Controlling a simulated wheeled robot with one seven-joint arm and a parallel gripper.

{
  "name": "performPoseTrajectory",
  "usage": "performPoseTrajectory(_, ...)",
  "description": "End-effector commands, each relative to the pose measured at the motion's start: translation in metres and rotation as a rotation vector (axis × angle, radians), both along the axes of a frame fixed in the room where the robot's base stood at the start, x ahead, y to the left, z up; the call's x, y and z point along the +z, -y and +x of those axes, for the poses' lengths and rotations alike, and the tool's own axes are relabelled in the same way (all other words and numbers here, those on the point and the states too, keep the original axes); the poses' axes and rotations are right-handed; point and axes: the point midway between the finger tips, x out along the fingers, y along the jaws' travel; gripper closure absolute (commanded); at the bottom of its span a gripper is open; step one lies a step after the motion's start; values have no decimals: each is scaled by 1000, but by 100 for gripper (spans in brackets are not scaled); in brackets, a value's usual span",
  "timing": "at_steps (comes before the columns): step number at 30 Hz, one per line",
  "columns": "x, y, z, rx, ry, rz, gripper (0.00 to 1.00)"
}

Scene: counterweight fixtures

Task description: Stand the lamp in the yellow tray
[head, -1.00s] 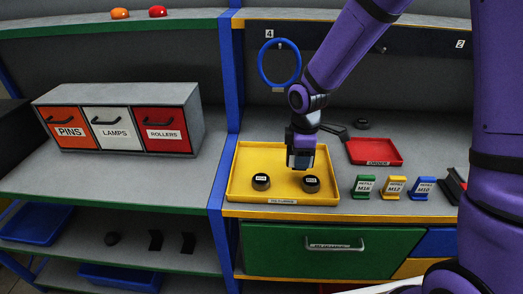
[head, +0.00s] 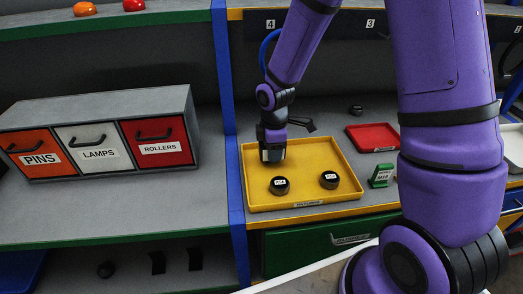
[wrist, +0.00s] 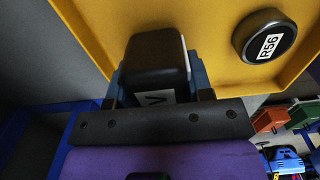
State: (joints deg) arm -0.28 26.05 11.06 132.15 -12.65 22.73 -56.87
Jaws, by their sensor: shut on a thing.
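The yellow tray (head: 306,203) lies on the right-hand bench, its flat floor showing in the head view. My gripper (head: 271,156) is above the tray's back left part. In the wrist view it is shut on a dark, rounded box-shaped thing (wrist: 154,58) with a white label, seemingly the lamp. The label is partly hidden by the gripper. The yellow tray (wrist: 205,25) shows beyond it; whether the lamp touches the tray cannot be told.
Two black round labelled pieces stand in the tray, left (head: 279,187) and right (head: 329,180). A red tray (head: 372,138) and a green labelled holder (head: 381,177) are to the right. A blue post (head: 232,160) is close on the left. The tray's back middle looks clear.

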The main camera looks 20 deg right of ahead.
Motion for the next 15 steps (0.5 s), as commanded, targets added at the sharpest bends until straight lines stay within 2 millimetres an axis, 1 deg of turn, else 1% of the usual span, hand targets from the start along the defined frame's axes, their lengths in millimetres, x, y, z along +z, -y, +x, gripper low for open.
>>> performPoseTrajectory(1, -5, 4, -1, -1, -2, -1, 85)
performPoseTrajectory(3, -8, 6, -1, -1, -1, 0, 85)
performPoseTrajectory(14, -11, 6, -1, 0, 0, 0, 85)
performPoseTrajectory(15, -11, 6, -1, 0, 0, 0, 49)
